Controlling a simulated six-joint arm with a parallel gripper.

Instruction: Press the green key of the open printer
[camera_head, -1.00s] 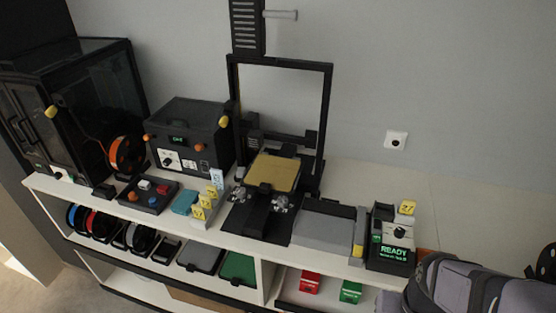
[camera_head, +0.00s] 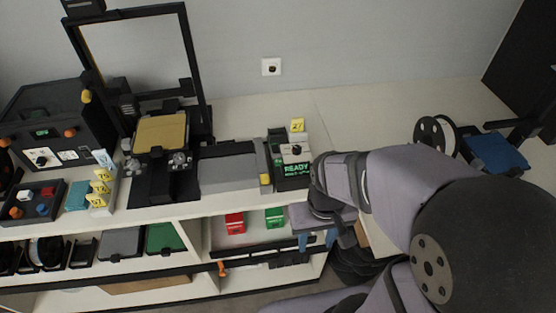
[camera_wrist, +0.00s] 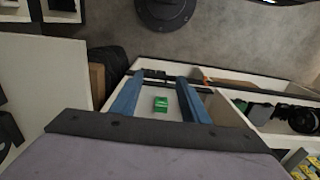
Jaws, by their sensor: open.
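The open printer (camera_head: 203,62) is a black open frame with a gold bed (camera_head: 160,134), on the shelf top at left of centre. To its right, past a grey block, stands a small black control box with a dial and a green-lit READY screen (camera_head: 297,169). I cannot clearly make out a separate green key. My gripper (camera_head: 317,240) is open and empty, its blue fingers in front of the shelf, below and right of the control box. In the wrist view both blue fingers (camera_wrist: 160,78) are apart, with a green carton (camera_wrist: 160,104) seen beyond them.
A grey block (camera_head: 228,172) stands between printer and control box. Red (camera_head: 235,222) and green cartons sit on the lower shelf. The top right of the box is mostly clear.

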